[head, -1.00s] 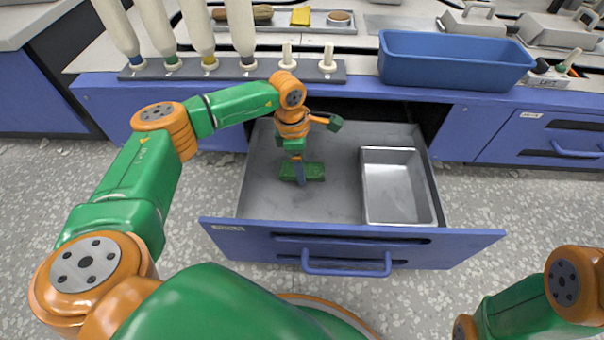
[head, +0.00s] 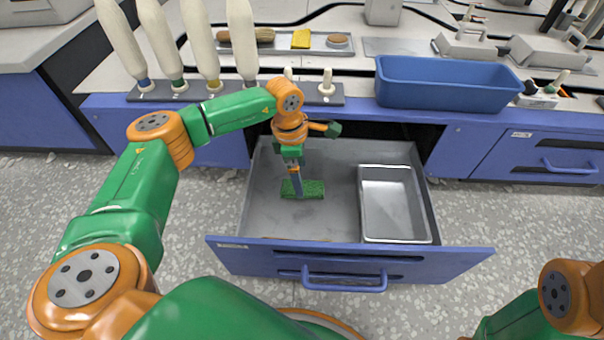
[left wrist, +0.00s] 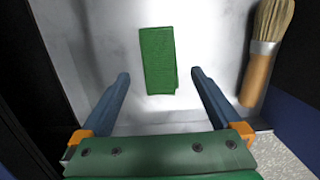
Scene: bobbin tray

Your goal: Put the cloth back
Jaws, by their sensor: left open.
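The green cloth (head: 313,190) lies folded on the floor of the open drawer (head: 262,215), left of the metal bin. The left wrist view shows it as a green rectangle (left wrist: 158,58). My left gripper (head: 296,192) points down into the drawer at the cloth and hides part of it in the head view. In the left wrist view the left gripper (left wrist: 160,74) is open, with a blue finger on each side of the cloth and nothing held. I cannot tell the exact height of the fingertips above the drawer floor. My right gripper is out of view.
A metal bin (head: 393,240) fills the drawer's right side. A brush (left wrist: 262,60) lies in the drawer in the left wrist view. On the counter are a blue tub (head: 445,85), a rack of bobbins (head: 220,97) and a small tray (head: 270,48).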

